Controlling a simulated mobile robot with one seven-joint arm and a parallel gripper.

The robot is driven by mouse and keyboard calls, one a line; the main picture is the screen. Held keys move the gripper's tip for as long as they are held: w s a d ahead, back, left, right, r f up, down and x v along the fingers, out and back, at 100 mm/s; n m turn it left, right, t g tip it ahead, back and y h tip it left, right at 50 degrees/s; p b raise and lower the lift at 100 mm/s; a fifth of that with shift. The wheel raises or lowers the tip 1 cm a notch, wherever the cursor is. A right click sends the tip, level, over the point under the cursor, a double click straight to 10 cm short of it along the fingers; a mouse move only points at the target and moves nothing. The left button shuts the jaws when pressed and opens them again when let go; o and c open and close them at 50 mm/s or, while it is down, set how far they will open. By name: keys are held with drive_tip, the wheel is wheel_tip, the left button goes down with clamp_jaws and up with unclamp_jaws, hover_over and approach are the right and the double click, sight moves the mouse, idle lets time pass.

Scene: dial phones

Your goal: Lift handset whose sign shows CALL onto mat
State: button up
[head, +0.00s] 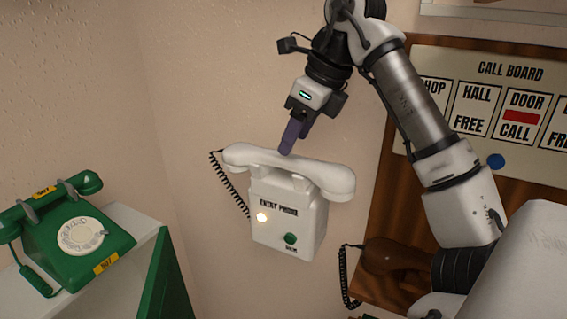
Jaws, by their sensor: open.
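The white entry phone (287,229) hangs on the wall in the middle of the head view, with a white handset (322,176) lying across its top. On the call board (511,71) the DOOR sign (521,117) shows a red bar and CALL; the HALL sign (473,108) shows FREE. The other signs are partly cut off or hidden by my arm. My gripper (289,149) is open, its purple fingers pointing down at the middle of the white handset. I cannot tell whether they touch it. No mat is recognisable in view.
A green dial phone (65,235) with its handset on stands on a pale ledge (135,222) at left. A brown handset (397,257) with a coiled cord shows at lower right, partly behind my arm. A green panel (165,283) stands below the entry phone's left.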

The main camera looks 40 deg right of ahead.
sight(282, 157)
drive_tip(key=shift+p+x, duration=1.25)
drive_tip(key=shift+x, duration=2.25)
drive_tip(key=shift+r, duration=0.1)
drive_tip(key=shift+c, duration=0.4)
clamp_jaws()
drive_tip(key=shift+a+r+b, duration=0.2)
drive_tip(key=shift+r+b, duration=0.3)
drive_tip(key=shift+b, duration=0.2)
wheel_tip(282, 157, up, 6)
drive_tip(key=shift+s+r+b, duration=0.1)
drive_tip(key=shift+b, duration=0.8)
drive_tip(key=s+a+b, duration=0.3)
drive_tip(key=a, duration=0.6)
drive_tip(key=s+a+b, duration=0.3)
drive_tip(key=s+a, duration=0.1)
drive_tip(key=a, duration=0.5)
drive_tip(key=shift+s+b, duration=0.3)
